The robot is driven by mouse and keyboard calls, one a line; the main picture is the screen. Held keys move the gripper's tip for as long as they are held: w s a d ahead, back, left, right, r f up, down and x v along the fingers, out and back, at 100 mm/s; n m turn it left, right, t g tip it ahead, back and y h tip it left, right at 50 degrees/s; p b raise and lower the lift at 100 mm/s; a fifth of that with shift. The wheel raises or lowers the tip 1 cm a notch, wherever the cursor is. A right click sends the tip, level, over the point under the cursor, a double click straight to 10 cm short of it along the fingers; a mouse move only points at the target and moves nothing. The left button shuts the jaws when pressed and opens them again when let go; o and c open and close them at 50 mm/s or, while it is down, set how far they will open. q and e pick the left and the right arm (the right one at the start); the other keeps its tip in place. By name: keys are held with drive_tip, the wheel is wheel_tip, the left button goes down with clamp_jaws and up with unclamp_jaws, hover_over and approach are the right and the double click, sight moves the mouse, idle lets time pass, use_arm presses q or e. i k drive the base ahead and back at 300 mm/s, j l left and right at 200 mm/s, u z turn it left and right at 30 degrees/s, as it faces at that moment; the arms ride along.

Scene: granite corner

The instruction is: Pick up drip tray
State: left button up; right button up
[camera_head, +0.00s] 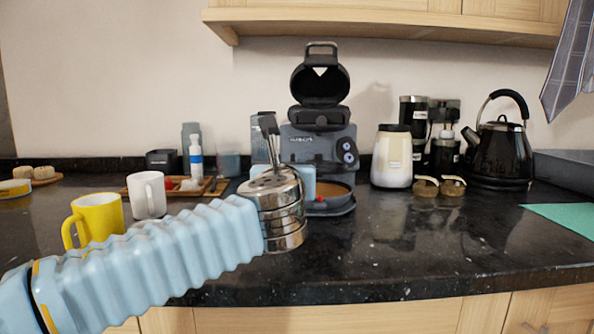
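The drip tray (332,208) is a dark, rounded tray low at the front of the coffee machine (318,140). A tan, disc-like surface (335,190) shows just above it, and its left side is hidden. My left arm, pale blue and ribbed, comes in from the left and ends at shiny metal rings just left of the tray. Dark prongs that look like my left gripper (268,128) rise above the rings, apart from the tray in the picture. Their opening is unclear, and I see nothing held between them. My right gripper is out of view.
A yellow mug (97,216) and a white mug (148,194) stand at left near my arm, by a wooden tray (130,191). A white jar (391,157), small pots (425,187) and a black kettle (500,152) stand right.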

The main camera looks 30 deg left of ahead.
sight(330, 194)
drive_tip(key=k+l, duration=0.65)
drive_tip(key=k, duration=0.25)
